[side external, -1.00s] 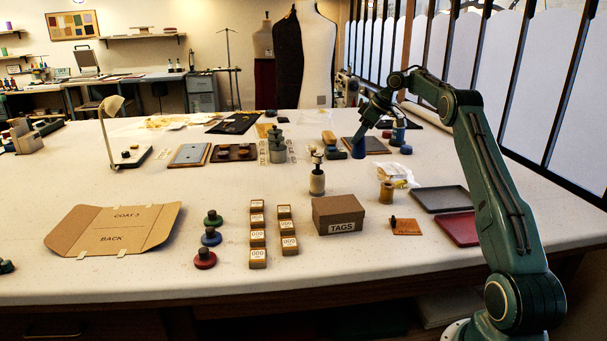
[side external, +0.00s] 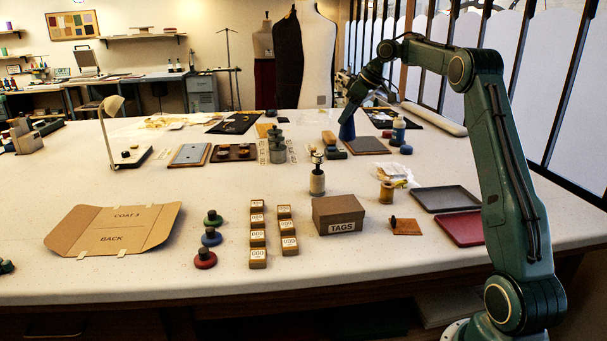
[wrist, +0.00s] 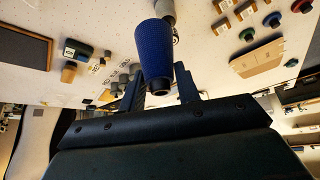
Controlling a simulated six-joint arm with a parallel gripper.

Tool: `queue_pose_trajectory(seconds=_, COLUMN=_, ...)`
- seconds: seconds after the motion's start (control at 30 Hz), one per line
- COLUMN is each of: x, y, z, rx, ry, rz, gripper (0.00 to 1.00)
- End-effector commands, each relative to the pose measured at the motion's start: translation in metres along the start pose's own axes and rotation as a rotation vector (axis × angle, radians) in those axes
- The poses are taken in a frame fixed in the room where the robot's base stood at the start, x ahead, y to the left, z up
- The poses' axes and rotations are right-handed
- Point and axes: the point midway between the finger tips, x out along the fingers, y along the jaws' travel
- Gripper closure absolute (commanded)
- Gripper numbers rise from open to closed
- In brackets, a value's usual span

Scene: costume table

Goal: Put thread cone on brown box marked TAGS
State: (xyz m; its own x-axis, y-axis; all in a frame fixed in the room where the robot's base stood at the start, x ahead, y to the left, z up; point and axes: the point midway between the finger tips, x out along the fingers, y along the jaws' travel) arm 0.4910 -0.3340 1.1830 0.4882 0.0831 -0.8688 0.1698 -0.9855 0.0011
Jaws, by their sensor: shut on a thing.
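The thread cone (side external: 347,130) is dark blue and hangs in my gripper (side external: 352,106) above the far part of the table, wide end down in the side view. In the wrist view the blue cone (wrist: 154,52) sits between the two dark fingers of my gripper (wrist: 160,88), which are shut on it near its narrow end. The brown box marked TAGS (side external: 339,213) stands closed on the near part of the table, its flat lid bare. The cone is apart from the box, well behind it.
A bottle with a dark top (side external: 317,180) stands behind the box's left edge. A thread spool (side external: 386,192) stands to its right. Several small labelled boxes (side external: 258,238) stand left of it. Grey (side external: 440,199) and red (side external: 462,228) trays lie to the right.

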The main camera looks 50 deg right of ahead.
Motion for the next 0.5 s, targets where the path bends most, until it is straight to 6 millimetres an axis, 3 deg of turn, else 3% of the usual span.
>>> queue_pose_trajectory(seconds=0.2, x=-0.029, y=-0.045, z=-0.012, rx=0.006, ry=0.002, rz=0.007, gripper=0.91)
queue_pose_trajectory(seconds=0.5, x=-0.064, y=-0.104, z=-0.015, rx=0.020, ry=0.003, rz=0.014, gripper=0.91)
